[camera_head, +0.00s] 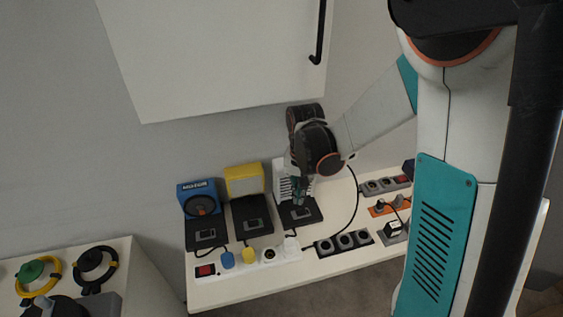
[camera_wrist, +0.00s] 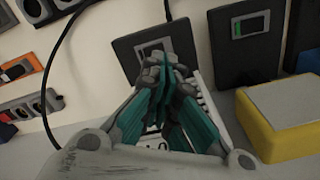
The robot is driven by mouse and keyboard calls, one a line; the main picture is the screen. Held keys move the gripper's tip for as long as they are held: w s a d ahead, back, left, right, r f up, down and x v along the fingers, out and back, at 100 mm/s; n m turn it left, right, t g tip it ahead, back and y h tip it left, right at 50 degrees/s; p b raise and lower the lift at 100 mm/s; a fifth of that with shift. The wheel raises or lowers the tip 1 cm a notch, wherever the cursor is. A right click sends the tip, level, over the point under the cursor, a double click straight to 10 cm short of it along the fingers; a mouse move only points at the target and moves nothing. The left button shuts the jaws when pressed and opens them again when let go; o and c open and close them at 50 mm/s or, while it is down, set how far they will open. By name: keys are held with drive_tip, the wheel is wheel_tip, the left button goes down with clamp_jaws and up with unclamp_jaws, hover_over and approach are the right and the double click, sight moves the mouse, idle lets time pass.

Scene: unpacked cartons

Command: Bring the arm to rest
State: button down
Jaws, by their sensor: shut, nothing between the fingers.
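My gripper (camera_head: 300,194) is at the end of my arm, pointing down over the white device (camera_head: 281,180) on the white bench (camera_head: 230,291). In the wrist view, the teal and grey fingers of my gripper (camera_wrist: 165,62) come together at their tips with nothing held. Behind the fingers is a black pad (camera_wrist: 150,45) with a small display. Whether the fingers touch the white device or the pad cannot be told. The fingers hide part of the white device.
A blue motor unit (camera_head: 198,197) and a yellow box (camera_head: 244,179) stand left, each with a black pad in front. A white power strip (camera_head: 240,260) with plugs lies along the front edge. Dark and orange socket strips lie right. A white cabinet (camera_head: 215,50) hangs above.

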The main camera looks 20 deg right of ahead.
drive_tip(key=shift+r, duration=0.1)
drive_tip(key=s+r+n+t, duration=0.6)
drive_tip(key=s+r, duration=0.9)
drive_tip(key=r, duration=0.3)
drive_tip(key=shift+t, duration=0.6)
drive_tip(key=shift+r, duration=0.1)
